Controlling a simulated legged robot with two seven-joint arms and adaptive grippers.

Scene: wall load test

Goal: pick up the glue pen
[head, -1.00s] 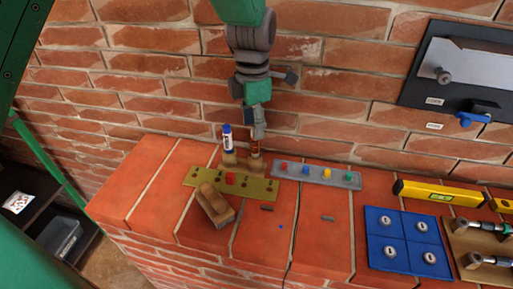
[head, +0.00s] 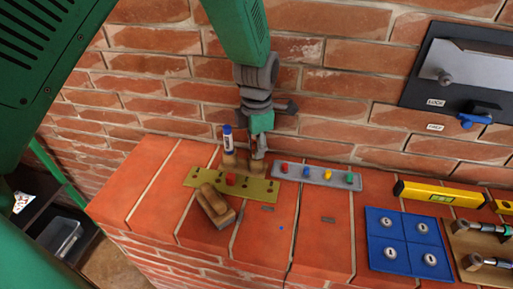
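A white pen with a blue cap (head: 228,140), which looks like the glue pen, stands upright in a small wooden holder (head: 229,160) on the brick ledge near the wall. A second wooden holder (head: 257,166) is just right of it. My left gripper (head: 260,150) points down over this second holder, a little right of the pen and apart from it. Its fingers are small and seen nearly edge-on, so I cannot tell whether they are open or shut, or whether they touch anything. My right gripper is not in view.
A brass plate (head: 260,191) and a wooden block (head: 215,206) lie in front of the holders. A grey strip with coloured knobs (head: 316,174) is to the right. Further right are a yellow level (head: 437,193) and a blue panel (head: 405,241). The brick wall is close behind.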

